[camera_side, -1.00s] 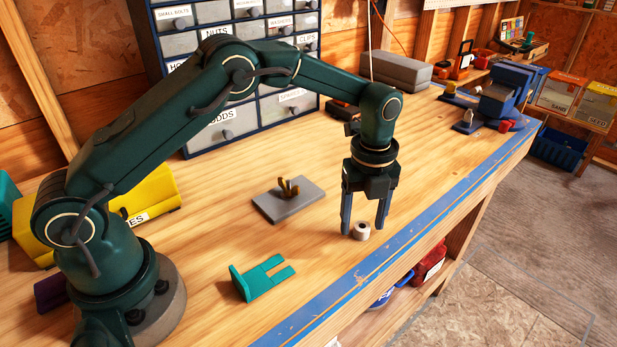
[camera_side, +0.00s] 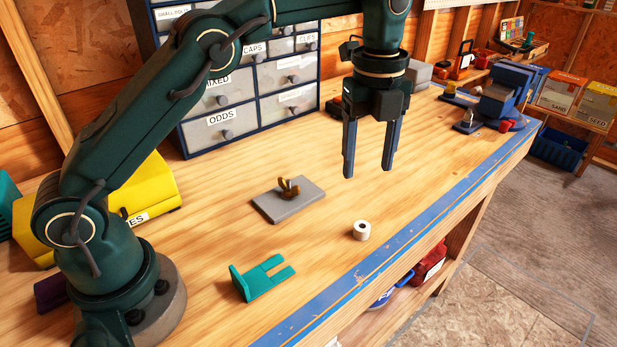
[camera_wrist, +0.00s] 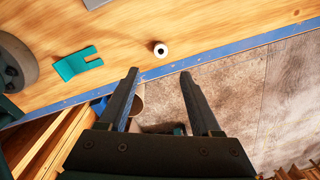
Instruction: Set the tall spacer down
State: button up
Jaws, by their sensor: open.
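The spacer (camera_side: 361,230), a pale cylinder with a dark hole in its top, stands upright on the bench near the blue front edge. It also shows in the wrist view (camera_wrist: 160,49), beyond my fingertips. My gripper (camera_side: 368,172) is open and empty, well above the bench and apart from the spacer. In the wrist view its two fingers (camera_wrist: 160,73) are spread with nothing between them.
A grey plate with a brass-coloured piece (camera_side: 289,201) lies behind and left of the spacer. A teal forked bracket (camera_side: 262,278) is at its front left. Labelled drawers (camera_side: 226,118) stand at the back. A blue vise (camera_side: 502,95) is at the far right. Bare bench lies around the spacer.

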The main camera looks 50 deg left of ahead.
jog(key=s+a+r+n+t, duration=0.35)
jog(key=s+r+n, duration=0.35)
jog(key=s+n, duration=0.4)
jog(key=s+a+f+n+t, duration=0.2)
jog(key=s+f+n, duration=0.3)
jog(key=s+n, duration=0.4)
jog(key=a+n, duration=0.1)
jog(key=n, duration=0.1)
jog(key=shift+s+n, duration=0.2)
jog(key=shift+n, duration=0.2)
